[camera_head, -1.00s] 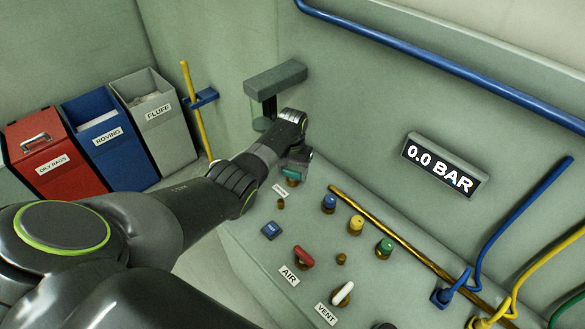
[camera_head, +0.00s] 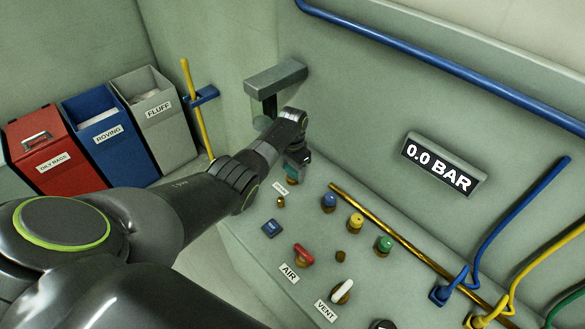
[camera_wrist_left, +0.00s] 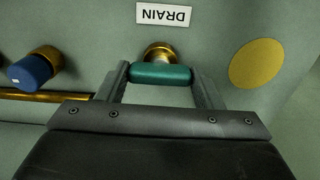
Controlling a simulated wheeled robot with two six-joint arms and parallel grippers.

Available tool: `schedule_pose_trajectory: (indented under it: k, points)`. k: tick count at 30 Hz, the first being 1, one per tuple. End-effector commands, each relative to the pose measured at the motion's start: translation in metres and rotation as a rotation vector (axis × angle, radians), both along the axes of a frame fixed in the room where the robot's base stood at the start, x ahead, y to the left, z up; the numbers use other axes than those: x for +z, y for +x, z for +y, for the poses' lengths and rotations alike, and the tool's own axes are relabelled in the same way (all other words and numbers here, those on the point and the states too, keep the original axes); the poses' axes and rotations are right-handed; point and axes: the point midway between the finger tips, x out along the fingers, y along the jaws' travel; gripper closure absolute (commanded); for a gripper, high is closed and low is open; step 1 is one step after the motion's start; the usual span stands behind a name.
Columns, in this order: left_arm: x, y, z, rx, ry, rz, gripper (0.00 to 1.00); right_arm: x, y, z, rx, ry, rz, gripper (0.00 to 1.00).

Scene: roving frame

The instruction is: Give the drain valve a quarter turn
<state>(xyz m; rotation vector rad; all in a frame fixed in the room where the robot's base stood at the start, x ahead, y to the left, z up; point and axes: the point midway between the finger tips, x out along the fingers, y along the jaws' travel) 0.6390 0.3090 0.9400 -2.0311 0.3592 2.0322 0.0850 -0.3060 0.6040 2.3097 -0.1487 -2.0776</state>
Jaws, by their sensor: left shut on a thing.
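The drain valve has a teal handle (camera_wrist_left: 160,74) on a brass stem (camera_wrist_left: 159,52), below the upside-down DRAIN label (camera_wrist_left: 163,15) in the left wrist view. My left gripper (camera_wrist_left: 161,82) is shut on this handle, with one finger at each end of it. In the head view my left gripper (camera_head: 298,168) is over the valve at the far left of the panel. It hides most of the handle there. My right gripper is not in view.
The panel also carries the red AIR handle (camera_head: 304,254), the white VENT handle (camera_head: 342,292) and blue, yellow and green knobs along a brass pipe (camera_head: 405,243). A grey bracket (camera_head: 275,79) juts from the wall behind my wrist. The display (camera_head: 439,166) reads 0.0 BAR.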

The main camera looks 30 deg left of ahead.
Motion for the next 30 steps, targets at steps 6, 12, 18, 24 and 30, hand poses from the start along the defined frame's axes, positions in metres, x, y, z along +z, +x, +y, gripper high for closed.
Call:
schedule_pose_trajectory:
  k: [6,12,18,24,30]
  points:
    - [0.002,0.002,0.000,-0.005,0.001,-0.004,0.63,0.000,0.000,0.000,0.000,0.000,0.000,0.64]
    - [0.001,0.001,0.000,-0.004,0.001,-0.003,0.22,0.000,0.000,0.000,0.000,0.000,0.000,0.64]
    - [0.001,0.000,0.000,-0.002,0.001,-0.001,0.18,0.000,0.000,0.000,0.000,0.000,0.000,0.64]
    - [0.004,0.001,0.000,-0.002,0.001,-0.001,0.18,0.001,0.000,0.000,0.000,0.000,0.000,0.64]
    - [0.025,0.001,0.000,-0.002,0.001,-0.004,0.18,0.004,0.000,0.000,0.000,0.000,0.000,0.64]
